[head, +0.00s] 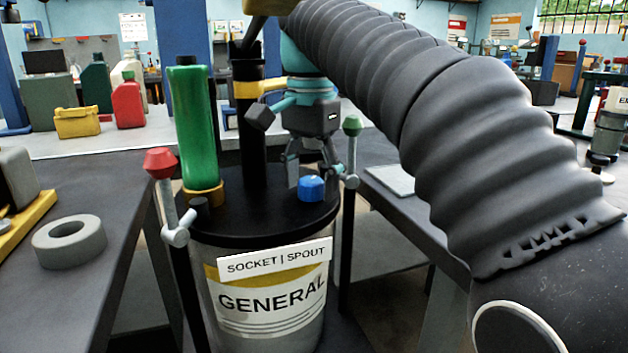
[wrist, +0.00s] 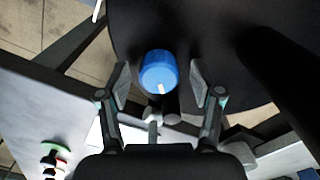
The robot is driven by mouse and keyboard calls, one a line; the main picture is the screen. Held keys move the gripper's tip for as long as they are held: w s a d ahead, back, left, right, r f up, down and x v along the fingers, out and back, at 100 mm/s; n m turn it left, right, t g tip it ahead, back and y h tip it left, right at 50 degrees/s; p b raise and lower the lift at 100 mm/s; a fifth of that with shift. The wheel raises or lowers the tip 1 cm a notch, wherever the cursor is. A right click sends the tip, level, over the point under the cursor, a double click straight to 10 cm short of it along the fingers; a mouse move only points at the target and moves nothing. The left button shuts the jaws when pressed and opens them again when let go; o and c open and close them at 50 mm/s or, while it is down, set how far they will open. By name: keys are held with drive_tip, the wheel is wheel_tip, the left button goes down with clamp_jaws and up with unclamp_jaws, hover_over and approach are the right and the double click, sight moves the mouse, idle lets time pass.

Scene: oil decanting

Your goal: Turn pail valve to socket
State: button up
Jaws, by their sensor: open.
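The pail (head: 262,290) is a grey drum with a black lid, labelled "GENERAL", with a "SOCKET | SPOUT" plate (head: 276,259). The blue valve knob (head: 311,188) sits on the right of the lid. In the wrist view the knob (wrist: 157,68) shows a white mark on its lower edge. My gripper (head: 314,170) points down over the knob. Its fingers are open, one on each side of the knob, with gaps visible in the wrist view (wrist: 160,88). A green cylinder (head: 191,125) stands upright in a yellow ring (head: 203,194) on the lid's left.
A black post (head: 250,140) with a yellow band rises from the lid. A red-topped handle (head: 160,165) and a green-topped one (head: 352,127) flank the pail. Dark benches stand on both sides; a grey ring (head: 69,241) lies on the left one.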

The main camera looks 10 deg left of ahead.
drive_tip(key=c, duration=1.1)
drive_tip(key=shift+c, duration=0.2)
drive_tip(key=shift+r+n+p, duration=0.1)
drive_tip(key=shift+n+p, duration=0.2)
drive_tip(key=shift+p, duration=0.1)
drive_tip(key=n+p, duration=0.2)
drive_tip(key=shift+r+n+p, duration=0.15)
drive_tip(key=shift+n+p, duration=0.2)
drive_tip(key=shift+n, duration=0.05)
drive_tip(key=n+p, duration=0.2)
drive_tip(key=n, duration=0.7)
drive_tip(key=shift+f+n+p, duration=0.2)
drive_tip(key=shift+n+p, duration=0.1)
drive_tip(key=shift+n, duration=0.1)
drive_tip(key=n, duration=0.4)
drive_tip(key=shift+n, duration=0.3)
